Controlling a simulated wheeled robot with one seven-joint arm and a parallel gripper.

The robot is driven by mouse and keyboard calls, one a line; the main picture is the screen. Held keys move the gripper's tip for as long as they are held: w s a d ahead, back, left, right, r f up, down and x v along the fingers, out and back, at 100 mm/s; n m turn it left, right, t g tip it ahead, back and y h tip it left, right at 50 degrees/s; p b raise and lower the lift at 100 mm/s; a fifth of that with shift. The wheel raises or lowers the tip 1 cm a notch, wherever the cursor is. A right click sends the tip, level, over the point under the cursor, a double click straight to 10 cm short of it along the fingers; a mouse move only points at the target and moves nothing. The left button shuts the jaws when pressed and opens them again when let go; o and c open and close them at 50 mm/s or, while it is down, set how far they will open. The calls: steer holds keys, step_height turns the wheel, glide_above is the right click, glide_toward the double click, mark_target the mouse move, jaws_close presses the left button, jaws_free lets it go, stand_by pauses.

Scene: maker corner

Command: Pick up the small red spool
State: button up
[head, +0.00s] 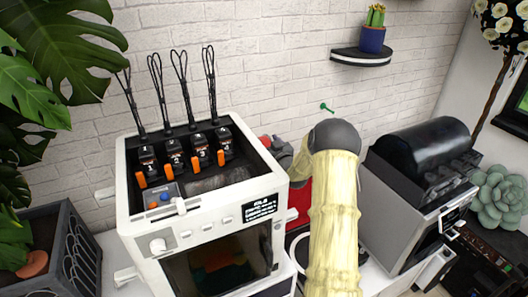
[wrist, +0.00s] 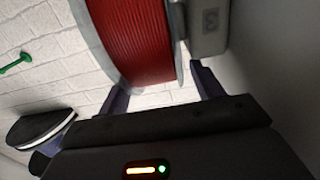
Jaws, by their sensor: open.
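A red spool (wrist: 140,40) with pale, clear-looking rims fills the top middle of the wrist view, very close. Its upper part is cut off by the frame. My gripper (wrist: 160,93) is open, with one dark finger on each side of the spool's lower end. I cannot tell whether the fingers touch it. In the head view my pale yellow arm hides most of that spot. A red patch (head: 301,200) shows left of my arm; I cannot tell whether it is the same spool.
A grey block (wrist: 208,27) sits right beside the spool. A white printer (head: 205,235) with black and orange units stands left of my arm, a grey machine (head: 400,185) with a black drum right. A wall shelf (head: 360,58) holds a potted cactus (head: 373,35).

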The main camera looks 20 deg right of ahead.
stand_by(0.3)
jaws_close()
steer(key=shift+r, duration=0.1)
steer(key=shift+w+r+b, duration=0.1)
steer(key=shift+r+b, duration=0.45)
steer(key=shift+b, duration=0.1)
steer(key=d+b, duration=0.4)
steer(key=d, duration=1.4)
steer(key=shift+w+r+b, duration=0.15)
steer(key=shift+w+b, duration=0.05)
steer(key=shift+b, duration=0.15)
